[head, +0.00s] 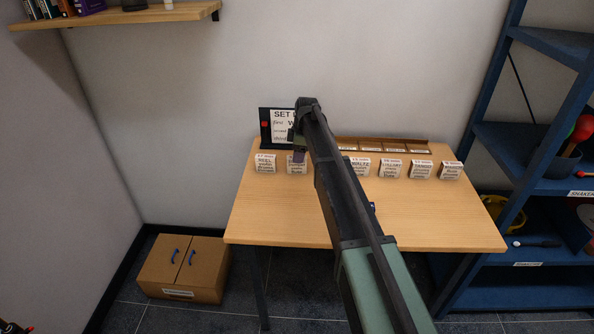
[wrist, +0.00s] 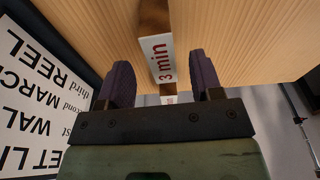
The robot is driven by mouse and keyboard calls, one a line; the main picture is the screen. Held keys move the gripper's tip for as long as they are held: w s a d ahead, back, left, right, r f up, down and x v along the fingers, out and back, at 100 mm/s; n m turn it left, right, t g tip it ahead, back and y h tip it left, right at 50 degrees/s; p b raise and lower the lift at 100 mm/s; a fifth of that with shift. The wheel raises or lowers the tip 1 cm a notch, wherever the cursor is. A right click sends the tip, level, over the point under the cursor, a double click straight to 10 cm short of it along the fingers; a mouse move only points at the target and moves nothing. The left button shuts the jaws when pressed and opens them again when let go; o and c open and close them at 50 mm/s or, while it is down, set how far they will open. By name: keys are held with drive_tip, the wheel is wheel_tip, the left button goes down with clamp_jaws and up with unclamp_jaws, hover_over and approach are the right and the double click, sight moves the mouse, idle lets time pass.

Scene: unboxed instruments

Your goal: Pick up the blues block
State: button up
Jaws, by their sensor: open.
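A row of small blocks with white printed cards stands along the table. I cannot make out the word blues on any card. My gripper (head: 299,152) is over the second block from the left (head: 297,168) and partly covers its card. In the wrist view my gripper (wrist: 163,78) is open, with a dark purple finger on each side. A wooden block (wrist: 154,18) with a white "3 min" card (wrist: 158,60) shows between and beyond the fingers, with gaps on both sides. My arm may hide another block in the row.
A dark-framed set list board (head: 264,128) stands behind the blocks, close to my gripper. A wooden rack (head: 385,145) with labelled slots lies at the back of the table (head: 265,215). The table's front left is clear. A blue shelf unit (head: 535,150) stands at right.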

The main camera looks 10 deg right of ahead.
drive_tip(key=f+b, duration=0.3)
drive_tip(key=a+f+b, duration=0.1)
drive_tip(key=f, duration=0.1)
drive_tip(key=shift+f, duration=0.1)
drive_tip(key=shift+r, duration=0.2)
drive_tip(key=c, duration=1)
wheel_tip(320, 180, up, 20)
drive_tip(key=p, duration=2)
drive_tip(key=shift+d+r, duration=0.1)
